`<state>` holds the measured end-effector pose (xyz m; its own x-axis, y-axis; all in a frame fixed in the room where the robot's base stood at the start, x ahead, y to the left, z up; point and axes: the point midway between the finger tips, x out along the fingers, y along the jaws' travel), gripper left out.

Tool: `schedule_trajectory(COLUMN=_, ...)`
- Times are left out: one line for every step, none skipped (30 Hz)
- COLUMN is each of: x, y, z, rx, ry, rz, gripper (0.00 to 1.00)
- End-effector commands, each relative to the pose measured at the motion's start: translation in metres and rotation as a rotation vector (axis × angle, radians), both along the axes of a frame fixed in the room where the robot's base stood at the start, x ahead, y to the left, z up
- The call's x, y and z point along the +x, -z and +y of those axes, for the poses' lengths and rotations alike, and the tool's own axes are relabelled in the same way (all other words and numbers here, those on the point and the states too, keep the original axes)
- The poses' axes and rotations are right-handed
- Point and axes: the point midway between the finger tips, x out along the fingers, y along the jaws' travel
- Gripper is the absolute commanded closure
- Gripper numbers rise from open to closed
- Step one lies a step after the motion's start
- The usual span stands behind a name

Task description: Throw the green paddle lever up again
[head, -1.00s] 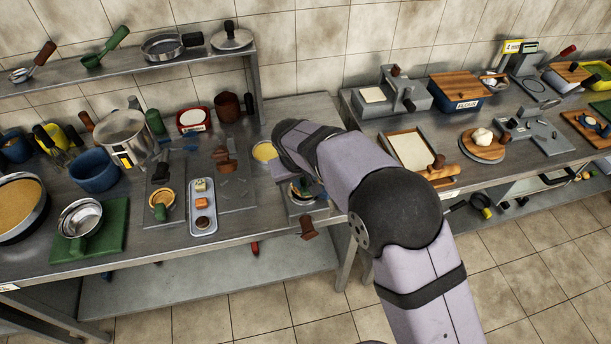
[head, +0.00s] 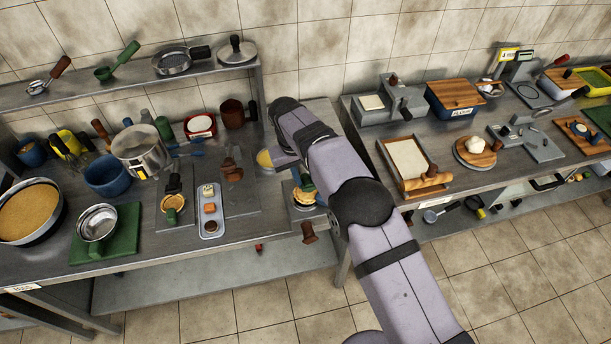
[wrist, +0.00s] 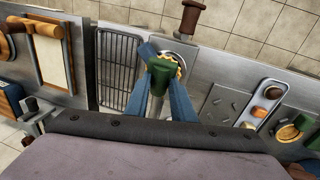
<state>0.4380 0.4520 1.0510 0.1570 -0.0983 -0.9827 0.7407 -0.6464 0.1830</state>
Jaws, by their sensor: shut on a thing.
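The green paddle lever (wrist: 159,78) is in the middle of the wrist view, in front of a small round machine with a golden, ridged rim (wrist: 180,66). My gripper (wrist: 161,68) has its blue fingers on either side of the lever and is shut on it. In the head view, the green lever (head: 307,186) shows only as a small patch below my wrist, near the table's front edge. My arm hides much of the machine there. The lever's exact tilt is hard to tell.
A brown-handled part (wrist: 191,15) sticks out past the front edge beside the machine. A dark wire rack (wrist: 117,68) lies on one side. A tray with small food pieces (wrist: 262,104) lies on the other. A wooden-framed board (head: 409,162) is on the right table.

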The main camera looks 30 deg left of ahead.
Motion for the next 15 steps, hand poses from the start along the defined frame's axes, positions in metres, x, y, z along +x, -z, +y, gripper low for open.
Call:
schedule_trajectory(x=0.0012, y=-0.0014, z=0.0007, rx=0.004, ry=-0.001, rz=-0.003, gripper=1.0)
schedule_trajectory(x=0.0012, y=-0.0014, z=0.0007, rx=0.004, ry=-0.001, rz=-0.003, gripper=1.0)
schedule_trajectory(x=0.0012, y=-0.0014, z=0.0007, rx=0.004, ry=-0.001, rz=-0.003, gripper=1.0)
schedule_trajectory(x=0.0012, y=-0.0013, z=0.0006, rx=0.004, ry=-0.001, rz=-0.003, gripper=1.0)
schedule_trajectory(x=0.0011, y=-0.0013, z=0.0007, rx=0.004, ry=-0.001, rz=-0.003, gripper=1.0)
schedule_trajectory(x=0.0011, y=-0.0014, z=0.0007, rx=0.004, ry=-0.001, rz=-0.003, gripper=1.0)
schedule_trajectory(x=0.0011, y=-0.0014, z=0.0007, rx=0.004, ry=-0.001, rz=-0.003, gripper=0.75)
schedule_trajectory(x=0.001, y=-0.0014, z=0.0007, rx=0.004, ry=-0.001, rz=-0.003, gripper=0.68)
schedule_trajectory(x=0.0008, y=-0.0013, z=0.0007, rx=0.003, ry=-0.001, rz=-0.003, gripper=0.59)
schedule_trajectory(x=0.0008, y=-0.0012, z=0.0006, rx=0.003, ry=-0.001, rz=-0.003, gripper=0.59)
schedule_trajectory(x=0.0007, y=-0.0011, z=0.0006, rx=0.003, ry=-0.001, rz=-0.003, gripper=0.59)
schedule_trajectory(x=0.0006, y=-0.001, z=0.0005, rx=0.002, ry=-0.001, rz=-0.002, gripper=0.59)
schedule_trajectory(x=0.0005, y=-0.0008, z=0.0005, rx=0.002, ry=-0.001, rz=-0.002, gripper=0.59)
schedule_trajectory(x=0.0004, y=-0.0007, z=0.0004, rx=0.001, ry=0.0, rz=-0.001, gripper=0.59)
schedule_trajectory(x=0.0003, y=-0.0006, z=0.0004, rx=0.001, ry=-0.001, rz=-0.001, gripper=0.59)
